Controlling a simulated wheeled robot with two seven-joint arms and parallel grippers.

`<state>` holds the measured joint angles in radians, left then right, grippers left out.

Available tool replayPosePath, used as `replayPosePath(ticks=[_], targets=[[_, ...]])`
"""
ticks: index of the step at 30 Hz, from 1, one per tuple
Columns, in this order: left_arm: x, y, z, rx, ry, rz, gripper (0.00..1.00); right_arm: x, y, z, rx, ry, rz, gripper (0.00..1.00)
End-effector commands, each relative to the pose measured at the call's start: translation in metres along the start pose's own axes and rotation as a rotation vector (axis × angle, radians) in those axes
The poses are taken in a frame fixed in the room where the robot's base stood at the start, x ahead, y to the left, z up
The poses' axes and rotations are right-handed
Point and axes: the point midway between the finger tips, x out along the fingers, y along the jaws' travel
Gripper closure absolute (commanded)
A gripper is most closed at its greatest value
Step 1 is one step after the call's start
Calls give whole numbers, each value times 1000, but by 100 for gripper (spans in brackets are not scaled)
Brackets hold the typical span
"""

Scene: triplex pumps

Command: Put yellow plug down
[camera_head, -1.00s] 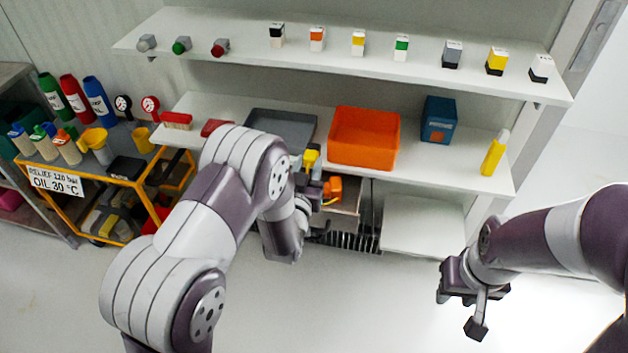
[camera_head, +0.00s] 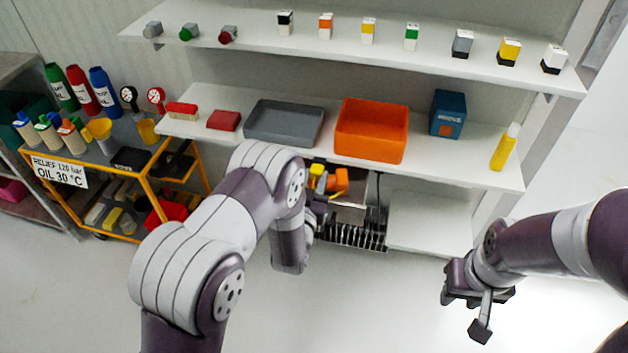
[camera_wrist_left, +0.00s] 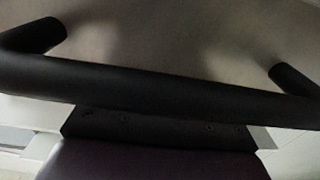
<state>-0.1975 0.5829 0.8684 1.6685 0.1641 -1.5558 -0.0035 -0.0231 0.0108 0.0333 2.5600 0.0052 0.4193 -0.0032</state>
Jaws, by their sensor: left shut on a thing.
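The yellow plug (camera_head: 317,170) shows in the head view just below the front edge of the middle shelf, beside an orange part (camera_head: 338,181). My left gripper (camera_head: 318,196) is at the plug, mostly hidden behind my own forearm, and is shut on it. Whether the plug touches anything beneath it cannot be told. The left wrist view shows a dark bar across a grey surface and no clear sight of the plug. My right gripper (camera_head: 479,306) hangs empty over the floor at the right; its finger gap is unclear.
The middle shelf holds a grey tray (camera_head: 284,137), an orange bin (camera_head: 345,145), a blue box (camera_head: 448,114) and a yellow bottle (camera_head: 504,147). Small blocks line the upper shelf. A yellow-framed cart (camera_head: 150,181) stands left. A lower white shelf (camera_head: 430,222) has bare room.

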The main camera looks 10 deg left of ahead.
Motion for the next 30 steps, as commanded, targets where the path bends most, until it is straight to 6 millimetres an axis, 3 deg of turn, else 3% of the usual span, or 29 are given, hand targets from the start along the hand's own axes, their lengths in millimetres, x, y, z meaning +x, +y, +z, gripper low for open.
replayPosePath(ticks=[3, 4, 6, 12, 16, 18, 24, 30], targets=[[-1, 0, 4, 1, -9, 1, 97, 1, 0, 0, 0, 0, 0, 62], [-2, 0, 5, 1, -11, 1, 57, 1, 0, 0, 0, 0, 0, 62], [-2, 0, 5, 1, -12, 1, 41, 1, 0, 0, 0, 0, 0, 62], [-2, 0, 6, 1, -16, 1, 41, 1, 0, 0, 0, 0, 0, 62], [-2, 0, -14, 1, -15, 1, 41, -18, 0, -2, 0, 0, 0, 62], [-19, 0, -6, 2, -19, 1, 41, -12, 0, -2, 0, 1, 0, 62], [-76, 0, -8, 1, -15, 2, 41, -16, 0, -2, 0, 0, 0, 62], [-113, 0, -9, 1, -10, 1, 41, -18, 0, -2, 0, 0, 0, 62]])
